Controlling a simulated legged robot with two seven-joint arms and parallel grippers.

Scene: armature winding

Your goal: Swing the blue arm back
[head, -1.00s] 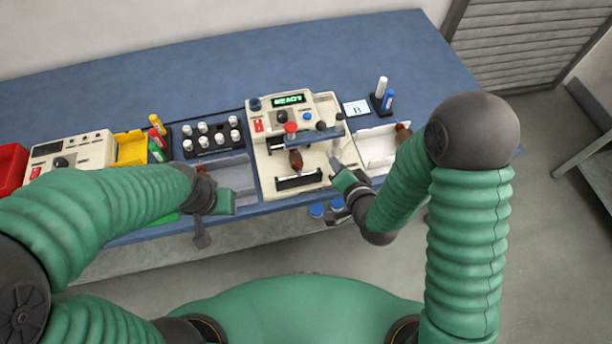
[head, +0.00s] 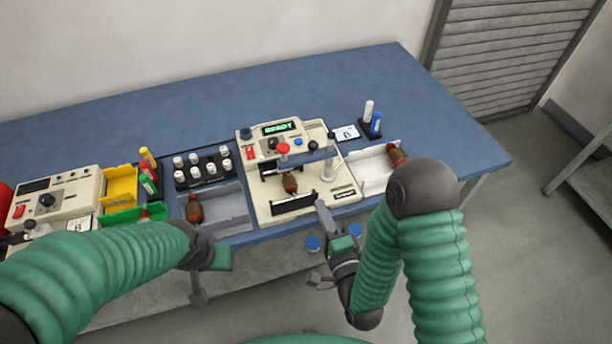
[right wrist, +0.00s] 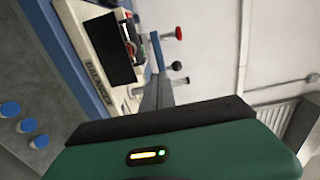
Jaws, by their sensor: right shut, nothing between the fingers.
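The blue arm (head: 312,157) lies across the front of the cream winding machine (head: 258,205), roughly left to right. A red knob (head: 283,148) and a black ball knob (head: 331,135) stand up by it. A brown and dark armature (head: 290,183) sits below it on the machine. My right gripper (head: 321,203) is shut and empty at the machine's front edge, apart from the blue arm. Its grey fingers (right wrist: 155,98) point toward the machine in the right wrist view. My left gripper (head: 199,292) hangs in front of the table edge; its jaws are unclear.
A grey tray (head: 232,205) with a brown armature (head: 194,208) is left of the machine. A white tray (head: 372,180) with another armature (head: 397,154) is on the right. Blue caps (head: 313,243) sit below the front edge. The table's back (head: 330,85) is clear.

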